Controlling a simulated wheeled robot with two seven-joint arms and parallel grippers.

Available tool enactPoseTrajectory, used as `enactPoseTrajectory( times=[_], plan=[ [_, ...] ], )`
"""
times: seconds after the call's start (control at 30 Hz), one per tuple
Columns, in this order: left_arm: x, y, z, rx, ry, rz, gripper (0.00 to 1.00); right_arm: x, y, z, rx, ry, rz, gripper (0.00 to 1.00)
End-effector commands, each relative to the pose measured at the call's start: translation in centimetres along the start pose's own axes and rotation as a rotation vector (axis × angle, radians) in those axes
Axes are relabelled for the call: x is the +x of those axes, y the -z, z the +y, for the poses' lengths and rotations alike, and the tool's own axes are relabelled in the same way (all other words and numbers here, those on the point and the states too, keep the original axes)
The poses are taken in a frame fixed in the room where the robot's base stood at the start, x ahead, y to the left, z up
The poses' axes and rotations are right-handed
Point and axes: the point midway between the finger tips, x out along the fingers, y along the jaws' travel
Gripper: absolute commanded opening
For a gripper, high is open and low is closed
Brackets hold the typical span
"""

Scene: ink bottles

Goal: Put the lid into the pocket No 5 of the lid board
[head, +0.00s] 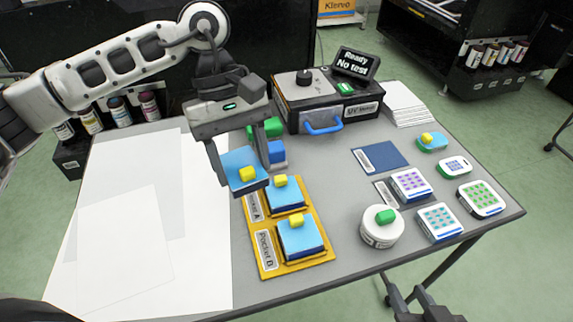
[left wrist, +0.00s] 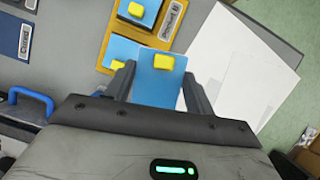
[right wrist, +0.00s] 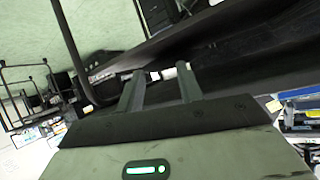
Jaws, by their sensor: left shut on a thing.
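My left gripper (head: 245,172) is shut on a blue square lid (head: 237,160) with a yellow knob. It holds the lid above the table, up and left of the yellow board (head: 258,264). The lid also shows between the fingers in the left wrist view (left wrist: 160,88). The board's readable labels say Pocket A and Pocket B; I see no No 5. Two similar blue pieces with yellow knobs sit on it, one upper (head: 285,197) and one lower (head: 300,240). My right gripper (right wrist: 160,85) is open and empty in the right wrist view, below the table's edge.
A black device (head: 325,105) with a blue handle stands at the back, beside green and blue blocks partly hidden by my left gripper. A white round container (head: 381,232) and several small dotted boxes stand right. White sheets (head: 120,240) cover the left side.

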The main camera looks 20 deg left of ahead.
Motion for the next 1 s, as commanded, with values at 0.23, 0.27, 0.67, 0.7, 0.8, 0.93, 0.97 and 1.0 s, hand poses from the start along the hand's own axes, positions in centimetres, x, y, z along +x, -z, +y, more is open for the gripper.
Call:
enactPoseTrajectory(
  times=[0.23,0.27,0.67,0.7,0.8,0.93,0.97,1.0],
  plan=[
    [-2.0,-1.3,-1.6,-0.651,-0.279,0.005,0.31,0.0,-1.0,-0.1,-0.004,0.005,0.000,0.36],
    [-2.3,-1.4,-1.8,-0.723,-0.310,0.005,0.31,0.0,-1.0,-0.1,-0.005,0.005,0.002,0.36],
    [-4.5,-2.0,-3.5,-1.263,-0.536,0.005,0.31,0.1,-0.8,-0.1,-0.013,0.009,0.020,0.36],
    [-4.5,-1.8,-3.5,-1.277,-0.540,0.003,0.31,0.1,-0.8,-0.1,-0.014,0.009,0.019,0.36],
    [-4.5,-0.1,-3.2,-1.291,-0.542,0.003,0.31,0.1,-0.9,-0.1,-0.015,0.009,0.019,0.36],
    [-4.4,3.2,-2.5,-1.292,-0.540,0.002,0.31,0.2,-0.9,-0.1,-0.016,0.009,0.018,0.36],
    [-4.4,4.0,-2.2,-1.291,-0.540,0.001,0.31,0.1,-0.9,-0.1,-0.016,0.010,0.018,0.36],
    [-4.3,5.1,-2.0,-1.291,-0.540,0.001,0.31,0.1,-0.9,-0.2,-0.016,0.010,0.018,0.36]
  ],
)
